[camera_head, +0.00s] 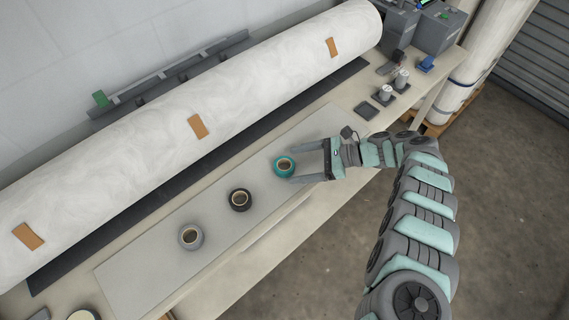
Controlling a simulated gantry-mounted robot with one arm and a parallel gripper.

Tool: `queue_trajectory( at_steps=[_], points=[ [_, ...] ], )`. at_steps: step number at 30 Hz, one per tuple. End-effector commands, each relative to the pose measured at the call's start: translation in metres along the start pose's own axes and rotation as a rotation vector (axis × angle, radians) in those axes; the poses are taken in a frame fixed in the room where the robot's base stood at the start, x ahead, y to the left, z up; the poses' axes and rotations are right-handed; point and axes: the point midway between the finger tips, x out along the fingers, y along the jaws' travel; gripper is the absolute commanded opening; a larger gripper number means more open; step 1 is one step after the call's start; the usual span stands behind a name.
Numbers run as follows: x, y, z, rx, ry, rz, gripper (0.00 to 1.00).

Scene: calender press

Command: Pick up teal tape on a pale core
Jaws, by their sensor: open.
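The teal tape on a pale core (285,166) lies flat on a light grey mat (136,264) on the bench. My gripper (291,164) is open, with its two fingers reaching left on either side of the teal tape. The tape sits between the fingertips, and I cannot tell whether either finger touches it. I also cannot tell how high the fingers are above the mat.
A black tape roll (240,200) and a grey tape roll (190,237) lie on the mat to the left. A long white roll (150,150) runs behind. Small metal cylinders (385,93) stand at the back right. The mat's front left is clear.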

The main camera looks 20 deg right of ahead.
Motion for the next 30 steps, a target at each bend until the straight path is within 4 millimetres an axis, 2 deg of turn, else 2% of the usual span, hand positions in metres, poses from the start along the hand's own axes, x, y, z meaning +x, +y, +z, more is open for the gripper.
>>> queue_trajectory(
  at_steps=[6,9,17,30],
  points=[
    [0.03,0.0,0.003,0.003,-0.001,0.002,0.82],
    [0.037,0.0,0.003,0.003,-0.002,0.002,0.82],
    [0.039,-0.001,0.003,0.002,-0.002,0.001,0.81],
    [0.039,-0.001,0.003,0.001,-0.001,0.001,0.45]
  ],
)
